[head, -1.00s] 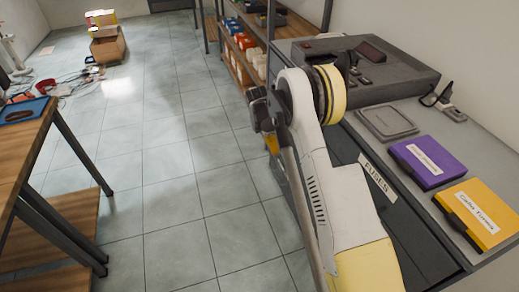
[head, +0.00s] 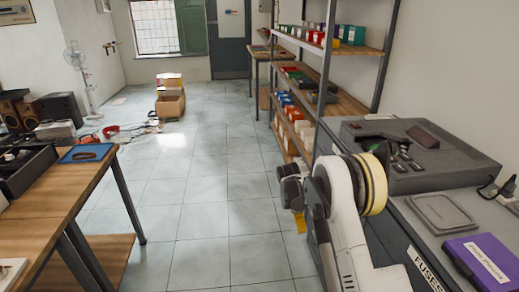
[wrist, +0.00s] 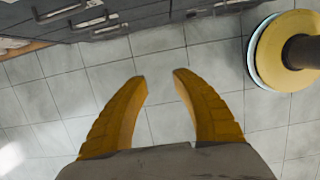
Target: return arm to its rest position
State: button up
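My gripper shows in the wrist view (wrist: 160,85) with its two yellow fingers spread apart. Nothing is between them except the tiled floor below. In the head view my white arm, with a yellow-ringed joint, is folded at the lower right, beside the grey cabinet (head: 400,235). Only a small yellow part of my gripper (head: 300,222) shows there, left of the arm; the fingertips cannot be made out in that view.
A grey device (head: 440,170), a grey case (head: 441,213) and a purple box (head: 488,259) are on the cabinet top. Shelving (head: 325,75) stands behind it. A wooden table (head: 50,210) is at left. Open tiled floor (head: 215,215) lies between; a cardboard box (head: 171,106) and clutter are farther back.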

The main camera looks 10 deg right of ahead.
jog(key=s+a+r+m+t, duration=0.1)
jog(key=s+r+m, duration=0.3)
jog(key=r, duration=0.5)
jog(key=s+a+r+m+t+y, duration=0.1)
jog(key=s+r+m, duration=0.1)
jog(key=s+r, duration=0.45)
jog(key=s+a+r+m+t, duration=0.15)
jog(key=s+r, duration=0.25)
jog(key=r, duration=0.6)
jog(key=s+a+r+m+t+y, duration=0.1)
jog(key=s+m, duration=0.4)
jog(key=s, duration=0.5)
jog(key=s+a+r+m+t, duration=0.1)
jog(key=s+m, duration=0.4)
jog(key=s, duration=0.6)
jog(key=shift+a+r+t+y, duration=0.2)
jog(key=shift+r+t+y, duration=0.15)
jog(key=shift+t, duration=0.5)
jog(key=shift+f, duration=0.1)
